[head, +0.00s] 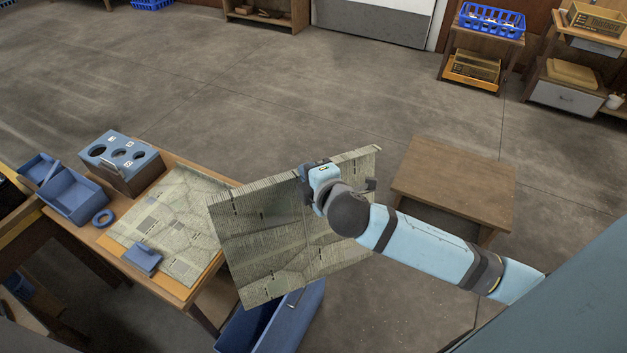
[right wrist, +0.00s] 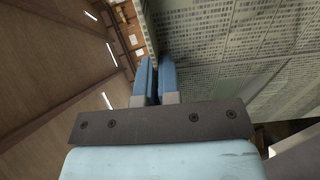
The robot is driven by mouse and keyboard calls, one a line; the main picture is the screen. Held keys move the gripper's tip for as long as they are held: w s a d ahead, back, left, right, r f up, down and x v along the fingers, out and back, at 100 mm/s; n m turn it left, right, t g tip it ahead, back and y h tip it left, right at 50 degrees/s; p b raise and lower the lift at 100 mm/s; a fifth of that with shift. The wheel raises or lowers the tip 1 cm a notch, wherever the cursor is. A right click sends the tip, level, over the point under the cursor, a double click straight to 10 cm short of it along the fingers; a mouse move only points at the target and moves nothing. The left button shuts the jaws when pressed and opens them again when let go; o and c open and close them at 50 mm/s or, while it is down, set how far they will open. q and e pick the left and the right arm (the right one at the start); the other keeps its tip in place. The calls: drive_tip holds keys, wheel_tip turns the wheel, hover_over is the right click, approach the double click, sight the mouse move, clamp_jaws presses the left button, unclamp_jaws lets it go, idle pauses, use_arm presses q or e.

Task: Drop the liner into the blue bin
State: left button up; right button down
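The liner (head: 258,235) is a flat, newsprint-like sheet hanging tilted in the air in the head view. My right gripper (head: 338,188) is shut on its upper right part. In the right wrist view the two blue fingers (right wrist: 155,82) are close together at the edge of the liner (right wrist: 225,45). The blue bin (head: 303,312) stands on the floor below the liner's lower edge. The liner hides part of the bin, and its inside is mostly out of sight. My left gripper is in neither view.
A low wooden table (head: 455,185) stands behind my right arm. Open floor lies beyond.

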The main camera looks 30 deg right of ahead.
drive_tip(key=w+a+f+n+t+y+b, duration=0.2)
drive_tip(key=w+a+f+t+y, duration=0.15)
drive_tip(key=w+f, duration=0.6)
drive_tip(key=w+a+f+n+g+y, duration=0.2)
drive_tip(key=w+a+f+n+y, duration=0.15)
drive_tip(key=a+f, duration=0.35)
use_arm(q)
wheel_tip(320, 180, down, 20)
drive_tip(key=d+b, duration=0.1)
drive_tip(key=b, duration=2.5)
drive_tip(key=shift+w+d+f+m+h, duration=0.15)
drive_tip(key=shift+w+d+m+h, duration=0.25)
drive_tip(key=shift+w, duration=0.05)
use_arm(e)
drive_tip(key=a+f+n+g, duration=0.1)
drive_tip(key=a+f+g, duration=0.1)
drive_tip(key=f, duration=1.5)
drive_tip(key=s+a+f+n+g+y, duration=0.1)
drive_tip(key=f+g, duration=0.2)
drive_tip(key=f, duration=1.5)
drive_tip(key=shift+a+f, duration=0.25)
drive_tip(key=shift+a, duration=0.15)
drive_tip(key=shift+s, duration=0.1)
